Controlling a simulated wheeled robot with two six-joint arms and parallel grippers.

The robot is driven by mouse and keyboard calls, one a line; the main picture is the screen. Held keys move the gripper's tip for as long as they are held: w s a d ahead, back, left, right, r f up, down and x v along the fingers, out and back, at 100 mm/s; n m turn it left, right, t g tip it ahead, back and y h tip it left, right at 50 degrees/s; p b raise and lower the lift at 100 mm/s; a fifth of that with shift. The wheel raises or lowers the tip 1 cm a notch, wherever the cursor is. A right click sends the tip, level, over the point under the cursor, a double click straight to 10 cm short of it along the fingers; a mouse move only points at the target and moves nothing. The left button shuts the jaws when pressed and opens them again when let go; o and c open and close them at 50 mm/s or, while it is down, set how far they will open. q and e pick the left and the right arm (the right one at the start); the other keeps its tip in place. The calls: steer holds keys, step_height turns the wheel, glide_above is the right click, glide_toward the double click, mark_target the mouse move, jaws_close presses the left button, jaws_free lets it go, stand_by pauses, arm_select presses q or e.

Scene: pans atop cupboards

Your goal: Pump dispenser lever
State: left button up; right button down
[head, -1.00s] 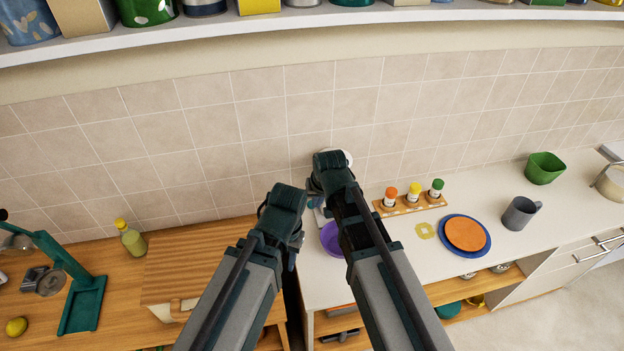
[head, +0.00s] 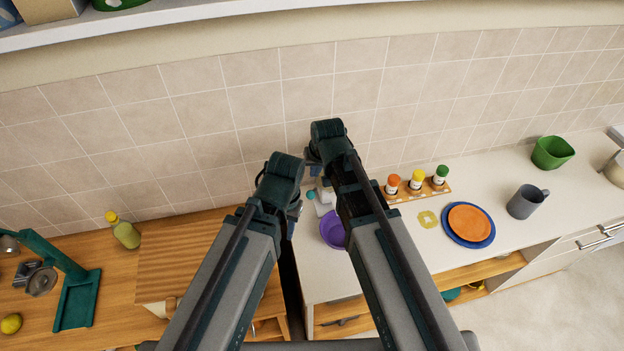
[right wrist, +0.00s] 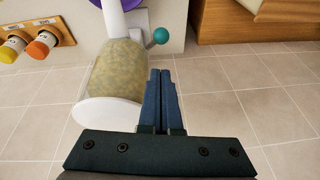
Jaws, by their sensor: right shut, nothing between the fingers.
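The dispenser (right wrist: 118,70) has a clear cylinder full of yellowish grain, a white round end and a white body. Its lever ends in a teal ball knob (right wrist: 160,36). In the head view my right arm hides most of the dispenser, but the teal knob (head: 311,195) shows between my arms. My right gripper (right wrist: 161,76) is shut and empty, beside the cylinder, with its fingertips pointing toward the knob and a visible gap between them in the picture. My left gripper (head: 293,208) is left of the dispenser in the head view; its fingers are mostly hidden.
A purple bowl (head: 333,229) sits near the dispenser. A wooden rack with spice jars (head: 417,181), an orange plate (head: 469,224) on a blue one and a grey mug (head: 526,202) stand to the right. A bottle (head: 124,232) stands left. The tiled wall is behind.

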mark_target(312, 192)
steer(key=b+x, duration=0.9)
steer(key=shift+w+f, duration=0.1)
steer(key=shift+f, duration=0.15)
steer(key=shift+w+a+f, duration=0.1)
steer(key=shift+f, duration=0.1)
